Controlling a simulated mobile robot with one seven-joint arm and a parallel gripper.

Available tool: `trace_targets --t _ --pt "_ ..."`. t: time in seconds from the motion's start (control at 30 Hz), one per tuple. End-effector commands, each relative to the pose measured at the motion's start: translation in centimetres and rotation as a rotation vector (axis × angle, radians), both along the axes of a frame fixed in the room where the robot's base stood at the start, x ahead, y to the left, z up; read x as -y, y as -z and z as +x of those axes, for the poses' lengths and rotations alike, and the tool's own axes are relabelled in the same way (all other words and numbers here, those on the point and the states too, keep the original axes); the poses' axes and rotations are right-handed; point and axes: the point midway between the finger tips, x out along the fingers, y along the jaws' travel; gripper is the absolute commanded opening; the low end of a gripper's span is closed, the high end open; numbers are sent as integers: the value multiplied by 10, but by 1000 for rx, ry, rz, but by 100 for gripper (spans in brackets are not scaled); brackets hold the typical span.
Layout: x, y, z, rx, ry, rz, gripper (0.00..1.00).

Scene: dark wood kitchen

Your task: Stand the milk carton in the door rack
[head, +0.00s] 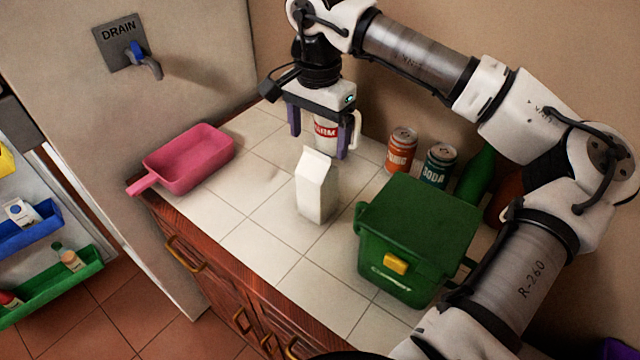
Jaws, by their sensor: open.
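The white milk carton (316,188) stands upright on the tiled counter in the head view. My gripper (318,142) is open, fingers pointing down, above and behind the carton. A white can or cup with a red label (325,131) shows between the fingers; I cannot tell how close they are to it. The fridge door is open at the far left. Its blue rack (30,232) holds a small white carton, and its green rack (60,285) below holds a few small bottles.
A pink scoop-like tray (190,160) lies at the counter's left. A green lidded bin (415,235) stands right of the carton. An orange can (401,150), a teal soda can (438,165) and a green bottle (476,172) stand behind it. The front middle tiles are clear.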

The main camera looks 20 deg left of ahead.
Motion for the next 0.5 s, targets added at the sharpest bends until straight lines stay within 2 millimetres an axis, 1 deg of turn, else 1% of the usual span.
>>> trace_targets --t 0.1,0.37,0.5 --pt "0 17 0 -2 -1 0 82" --pt "1 36 -2 -1 0 -1 82" --pt "0 55 -8 -3 -2 0 82"
